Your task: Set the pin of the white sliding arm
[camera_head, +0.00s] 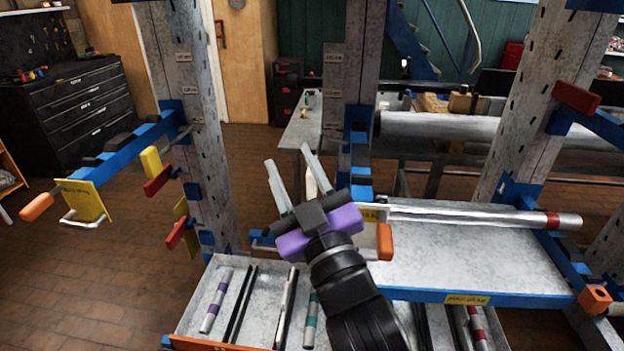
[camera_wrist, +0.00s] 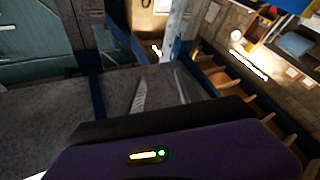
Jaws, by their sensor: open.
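My gripper (camera_head: 289,160), with a purple body and two grey fingers, is open in front of the middle upright, pointing up and away. In the wrist view the two fingers (camera_wrist: 160,84) stand apart with nothing clearly held between them. Beside the gripper's right side is a pale arm end (camera_head: 374,216) with an orange tip (camera_head: 385,242); it may be the white sliding arm, partly hidden by my gripper. I cannot make out its pin. Red handles show on other arms, one at the left upright (camera_head: 158,180) and one at the right (camera_head: 577,97).
A blue arm (camera_head: 122,155) with a yellow plate (camera_head: 83,200) juts out at left. Below is an open drawer (camera_head: 262,275) with several rods. A grey upright (camera_head: 345,85) stands behind my gripper.

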